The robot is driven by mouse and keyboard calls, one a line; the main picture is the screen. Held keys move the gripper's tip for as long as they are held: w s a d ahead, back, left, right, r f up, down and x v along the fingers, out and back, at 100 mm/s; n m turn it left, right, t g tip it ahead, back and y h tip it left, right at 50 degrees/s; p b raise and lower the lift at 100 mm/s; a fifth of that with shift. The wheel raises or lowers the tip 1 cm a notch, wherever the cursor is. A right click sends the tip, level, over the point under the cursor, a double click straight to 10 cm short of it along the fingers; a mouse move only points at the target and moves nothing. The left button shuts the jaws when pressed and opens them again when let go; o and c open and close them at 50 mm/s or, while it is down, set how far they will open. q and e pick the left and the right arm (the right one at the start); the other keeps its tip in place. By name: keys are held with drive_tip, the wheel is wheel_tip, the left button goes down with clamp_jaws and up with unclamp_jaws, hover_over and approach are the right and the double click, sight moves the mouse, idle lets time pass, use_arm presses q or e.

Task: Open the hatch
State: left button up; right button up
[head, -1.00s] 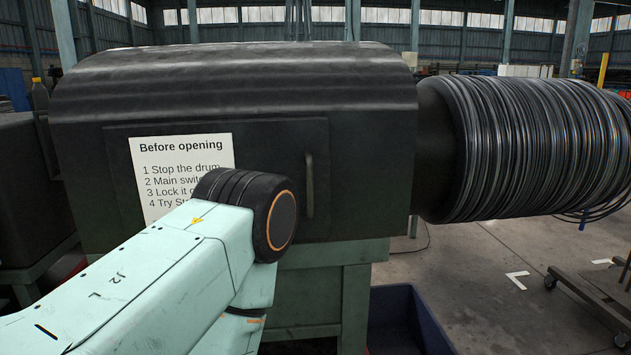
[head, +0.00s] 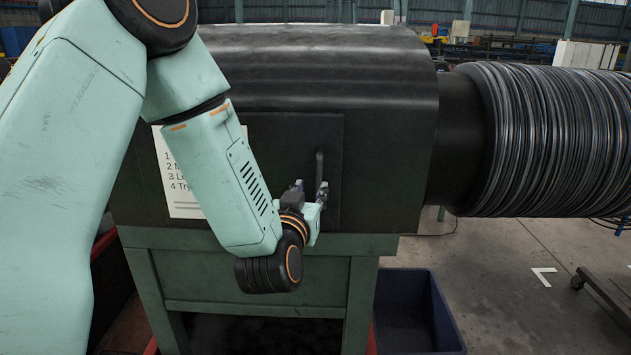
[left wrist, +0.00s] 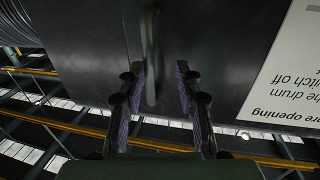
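The hatch (head: 282,150) is a dark flat panel on the front of the black drum housing, and it looks closed. Its upright bar handle (head: 319,168) is near the panel's right edge. My left gripper (head: 309,190) is at the lower part of the handle. In the left wrist view the picture is turned over; the handle (left wrist: 150,50) lies between the two open fingers (left wrist: 160,75), closer to the left one. I cannot tell whether a finger touches it. My right gripper is in neither view.
A white notice (head: 176,190) is fixed left of the hatch, partly hidden by my left arm. A drum wound with dark wire (head: 550,140) juts out to the right. A blue bin (head: 412,310) stands on the floor below, and a wheeled cart (head: 605,295) at the right.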

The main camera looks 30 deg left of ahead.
sight(319, 182)
use_arm(q)
drive_tip(key=shift+w+d+r+t, duration=0.15)
drive_tip(key=shift+w+d+r, duration=0.15)
drive_tip(key=shift+w+r, duration=0.25)
drive_tip(key=shift+w+d+r+t, duration=0.15)
drive_tip(key=shift+w+d+r, duration=0.2)
drive_tip(key=shift+w, duration=0.3)
drive_tip(key=shift+w+a+f, duration=0.35)
drive_tip(key=shift+a, duration=0.25)
drive_tip(key=shift+w+a+f, duration=0.3)
drive_tip(key=shift+a, duration=0.3)
drive_tip(key=shift+s+d+r, duration=0.15)
drive_tip(key=shift+d+r, duration=0.2)
drive_tip(key=shift+d, duration=0.4)
drive_tip(key=shift+c, duration=0.4)
drive_tip(key=shift+d, duration=0.25)
drive_tip(key=shift+c, duration=0.7)
drive_tip(key=shift+a+f, duration=0.25)
drive_tip(key=shift+a, duration=0.45)
drive_tip(key=c, duration=0.5)
drive_tip(key=shift+d+r, duration=0.15)
drive_tip(key=shift+d, duration=0.25)
drive_tip(key=shift+a, duration=0.25)
drive_tip(key=shift+w, duration=0.2)
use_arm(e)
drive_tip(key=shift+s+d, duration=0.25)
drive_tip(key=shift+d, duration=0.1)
use_arm(q)
drive_tip(key=shift+d, duration=0.1)
